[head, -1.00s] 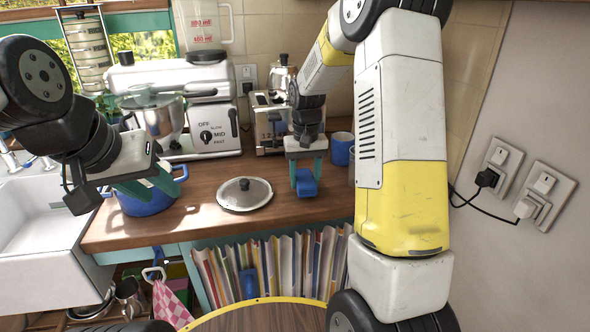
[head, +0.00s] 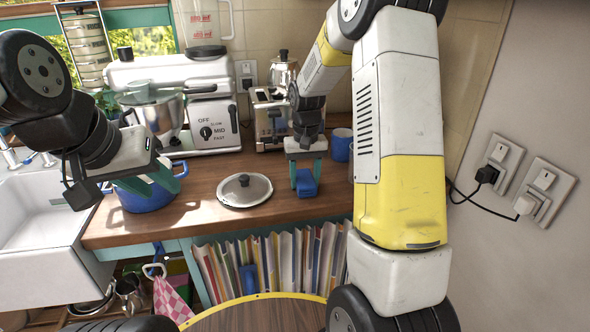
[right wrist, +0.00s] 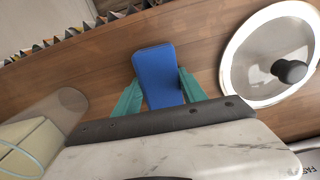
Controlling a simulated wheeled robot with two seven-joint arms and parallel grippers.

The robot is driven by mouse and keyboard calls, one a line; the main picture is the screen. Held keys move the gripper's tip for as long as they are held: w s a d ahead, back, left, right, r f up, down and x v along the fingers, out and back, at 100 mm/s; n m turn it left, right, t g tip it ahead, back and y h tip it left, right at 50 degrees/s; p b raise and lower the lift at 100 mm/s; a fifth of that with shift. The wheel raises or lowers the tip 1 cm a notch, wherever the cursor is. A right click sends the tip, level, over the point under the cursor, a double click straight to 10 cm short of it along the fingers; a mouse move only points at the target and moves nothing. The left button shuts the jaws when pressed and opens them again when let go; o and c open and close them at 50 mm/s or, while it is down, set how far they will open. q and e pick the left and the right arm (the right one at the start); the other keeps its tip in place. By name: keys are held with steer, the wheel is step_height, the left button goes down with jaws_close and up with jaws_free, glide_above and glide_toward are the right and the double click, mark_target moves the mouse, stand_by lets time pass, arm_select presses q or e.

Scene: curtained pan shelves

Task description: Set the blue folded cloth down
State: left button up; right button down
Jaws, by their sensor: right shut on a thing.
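The blue folded cloth (head: 306,184) is between the teal fingers of my right gripper (head: 307,173), which is shut on it. It is low over the wooden counter near the front edge, right of the pan lid. In the right wrist view the cloth (right wrist: 158,72) shows flat between the fingers of the right gripper (right wrist: 160,90). I cannot tell whether it touches the counter. My left gripper (head: 155,184) is over the blue pot at the left, its fingers apart with nothing seen between them.
The wooden counter (head: 220,215) has free room around the cloth. A glass lid (head: 244,190) lies to its left, and a blue pot (head: 148,200) stands further left. Books (head: 275,262) line the shelf below.

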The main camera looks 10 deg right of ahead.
steer(key=c, duration=0.6)
jaws_free()
step_height(320, 180, up, 8)
steer(key=shift+f, duration=0.1)
jaws_close()
stand_by(1.2)
